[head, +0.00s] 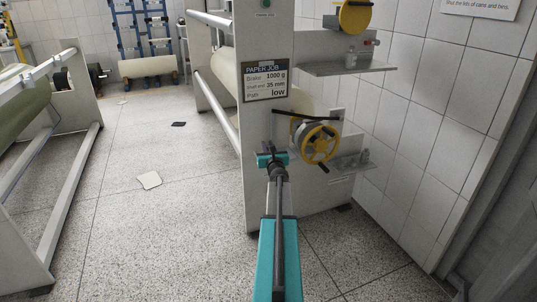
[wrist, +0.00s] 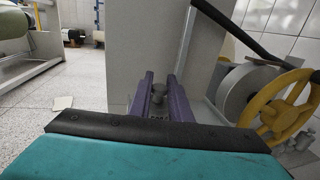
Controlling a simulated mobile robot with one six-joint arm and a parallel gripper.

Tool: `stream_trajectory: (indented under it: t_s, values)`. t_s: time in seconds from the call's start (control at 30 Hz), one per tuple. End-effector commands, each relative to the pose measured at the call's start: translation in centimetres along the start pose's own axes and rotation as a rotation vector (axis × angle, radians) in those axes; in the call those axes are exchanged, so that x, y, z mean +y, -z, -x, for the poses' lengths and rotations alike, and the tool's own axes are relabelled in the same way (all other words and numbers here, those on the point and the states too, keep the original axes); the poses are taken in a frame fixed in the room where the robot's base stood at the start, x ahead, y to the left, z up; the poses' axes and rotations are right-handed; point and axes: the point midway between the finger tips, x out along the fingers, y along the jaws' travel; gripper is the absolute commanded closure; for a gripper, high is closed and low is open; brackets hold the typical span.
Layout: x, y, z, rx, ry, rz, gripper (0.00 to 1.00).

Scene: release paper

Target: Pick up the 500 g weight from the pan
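In the wrist view, a small dark grey weight with a knob on top (wrist: 159,91) stands between the two purple fingers of my gripper (wrist: 164,84). Its lower part is partly hidden, and I cannot tell whether both fingers touch it. My gripper (head: 271,150) shows small in the head view, in front of the grey machine post and below the black lever (head: 300,115). A thin rod (wrist: 186,40) runs down from the lever, just behind the fingers. The pan is not clearly visible; my gripper's body hides that area.
A yellow handwheel (head: 319,144) on a grey drum is close on the right. A low shelf (head: 352,165) holds several small weights. Open speckled floor (head: 180,225) lies to the left.

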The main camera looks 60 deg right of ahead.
Motion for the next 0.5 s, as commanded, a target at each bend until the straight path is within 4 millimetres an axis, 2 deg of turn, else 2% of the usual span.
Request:
stream_trajectory:
  t_s: [0.5]
  values:
    - [-0.09,-0.51,0.01,-0.001,0.001,0.000,1.00]
